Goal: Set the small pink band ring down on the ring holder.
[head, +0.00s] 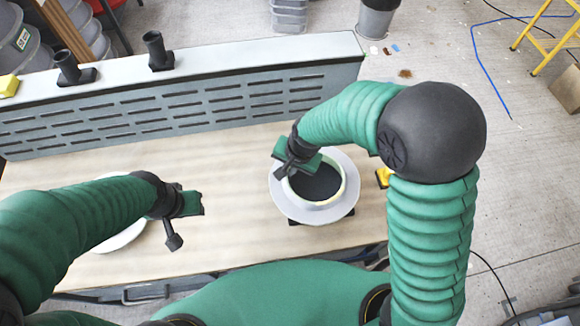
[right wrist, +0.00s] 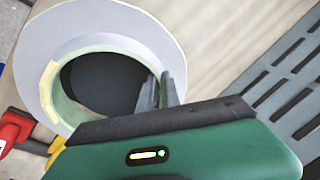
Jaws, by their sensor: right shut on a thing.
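The ring (head: 281,201) is a wide pale grey flange with a low cream-coloured band around a black centre; I see no clear pink on it. It also shows in the right wrist view (right wrist: 90,22). My right gripper (head: 291,168) is at the band's far-left edge, its two fingers (right wrist: 158,90) close together and shut on the band wall. Dark parts (head: 293,222) show under the flange, perhaps the ring holder, which is mostly hidden. Whether the ring touches them I cannot tell. My left gripper (head: 184,218) is apart from the ring, over the left of the table; its jaw opening is unclear.
The wooden table (head: 240,155) is mostly bare between the arms. A grey slotted panel (head: 190,106) stands along its far edge. A white round piece (head: 122,236) lies partly behind my left arm. A yellow item (head: 383,177) is right of the ring.

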